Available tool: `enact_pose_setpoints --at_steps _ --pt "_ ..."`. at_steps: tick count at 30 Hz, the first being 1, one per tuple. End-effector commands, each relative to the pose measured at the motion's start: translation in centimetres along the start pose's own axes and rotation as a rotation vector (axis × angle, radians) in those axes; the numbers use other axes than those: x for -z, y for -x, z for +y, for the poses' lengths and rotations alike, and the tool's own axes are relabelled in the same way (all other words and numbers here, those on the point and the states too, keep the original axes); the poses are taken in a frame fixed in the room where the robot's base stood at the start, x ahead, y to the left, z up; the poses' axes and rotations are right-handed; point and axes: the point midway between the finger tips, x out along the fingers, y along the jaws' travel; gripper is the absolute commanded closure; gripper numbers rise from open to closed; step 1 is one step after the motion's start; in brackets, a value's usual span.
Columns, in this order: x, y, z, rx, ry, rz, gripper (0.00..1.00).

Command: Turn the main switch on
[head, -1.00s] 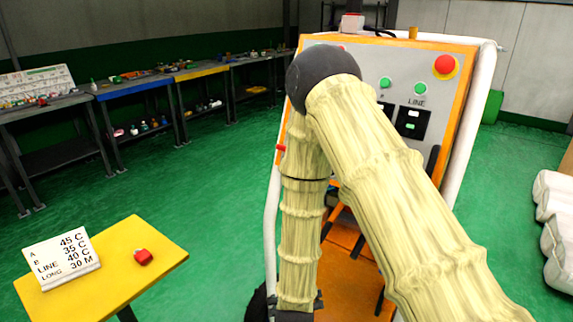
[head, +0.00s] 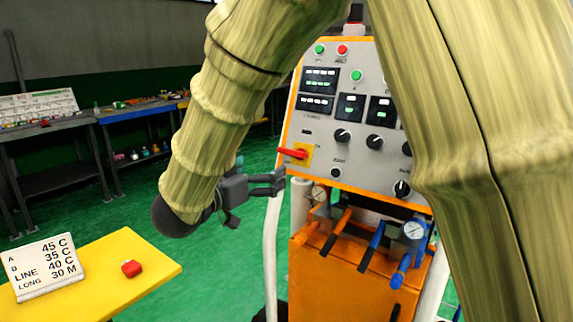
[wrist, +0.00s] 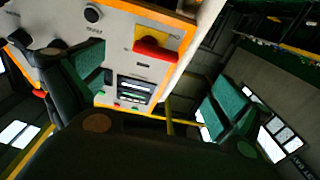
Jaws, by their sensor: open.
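The main switch is a red handle (head: 293,153) on a yellow plate (head: 303,155), at the left edge of the machine's grey control panel (head: 330,120). In the head view the handle lies roughly level, pointing left. In the wrist view the red handle (wrist: 155,49) shows between and beyond the fingers, in front of its yellow plate. My gripper (head: 281,181) is just below and left of the switch in the head view, apart from it. In the wrist view my gripper (wrist: 150,95) has its two green-padded fingers spread wide with nothing between them.
Knobs (head: 342,136), displays and buttons crowd the panel beside the switch. Below are gauges and blue and orange valve handles (head: 400,270). A white tube frame (head: 271,240) runs down the machine's left side. A yellow table (head: 130,262) holds a sign and a red object.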

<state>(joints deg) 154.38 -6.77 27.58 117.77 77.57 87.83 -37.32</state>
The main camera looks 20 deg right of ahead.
Motion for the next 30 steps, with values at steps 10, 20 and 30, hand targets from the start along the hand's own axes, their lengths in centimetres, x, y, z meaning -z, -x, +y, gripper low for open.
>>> enact_pose_setpoints --at_steps 10,20,30 --pt "0.8 -1.9 0.3 -0.020 -0.009 0.005 0.00" --pt "0.8 -7.2 0.4 -0.021 -0.009 0.006 0.00" --pt "0.9 -10.2 0.4 -0.019 -0.008 0.006 0.00"
